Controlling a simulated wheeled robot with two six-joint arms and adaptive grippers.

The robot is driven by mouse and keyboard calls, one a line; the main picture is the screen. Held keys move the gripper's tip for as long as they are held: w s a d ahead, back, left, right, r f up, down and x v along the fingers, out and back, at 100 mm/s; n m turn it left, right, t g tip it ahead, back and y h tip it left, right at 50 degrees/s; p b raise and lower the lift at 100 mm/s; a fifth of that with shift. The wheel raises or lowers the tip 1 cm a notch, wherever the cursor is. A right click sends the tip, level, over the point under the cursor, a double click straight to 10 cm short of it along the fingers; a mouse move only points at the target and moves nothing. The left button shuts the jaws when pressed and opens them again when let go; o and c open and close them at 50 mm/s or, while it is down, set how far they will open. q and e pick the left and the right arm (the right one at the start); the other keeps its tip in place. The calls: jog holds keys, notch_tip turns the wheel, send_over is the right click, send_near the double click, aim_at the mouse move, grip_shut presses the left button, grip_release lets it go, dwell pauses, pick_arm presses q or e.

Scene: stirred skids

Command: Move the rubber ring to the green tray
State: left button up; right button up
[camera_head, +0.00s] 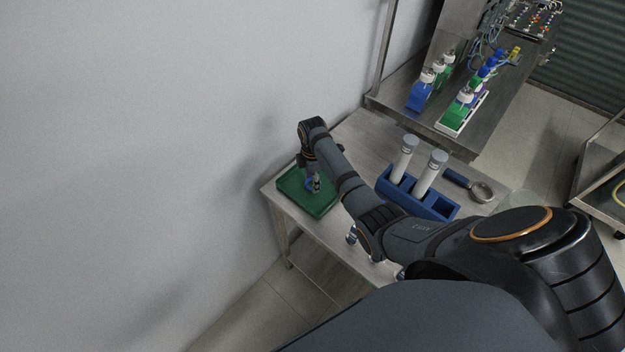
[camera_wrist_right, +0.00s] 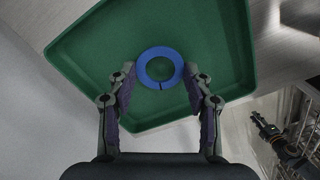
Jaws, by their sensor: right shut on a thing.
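The rubber ring is a blue ring (camera_wrist_right: 160,68); in the right wrist view it sits between the fingertips of my right gripper (camera_wrist_right: 160,78). The gripper is shut on it. The green tray (camera_wrist_right: 92,52) is a shallow, rimmed tray behind the ring in that view. In the head view the tray (camera_head: 292,194) lies at the left corner of the table, and my right gripper (camera_head: 314,187) points down over it. The gap between ring and tray floor is hard to judge. My left gripper does not show.
A magnifier-like tool (camera_head: 480,191) lies farther right. A metal bench with bottles (camera_head: 421,92) stands behind. A wall borders the left.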

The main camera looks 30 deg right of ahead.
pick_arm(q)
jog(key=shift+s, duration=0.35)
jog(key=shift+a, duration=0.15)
pick_arm(e)
jog(key=shift+f, duration=0.15)
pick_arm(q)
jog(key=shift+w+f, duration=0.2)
pick_arm(e)
jog(key=shift+f, duration=0.4)
jog(key=o, duration=0.9)
jog(key=shift+o, duration=0.2)
pick_arm(q)
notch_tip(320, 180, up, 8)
jog(key=p, duration=0.7)
pick_arm(e)
notch_tip(320, 180, up, 7)
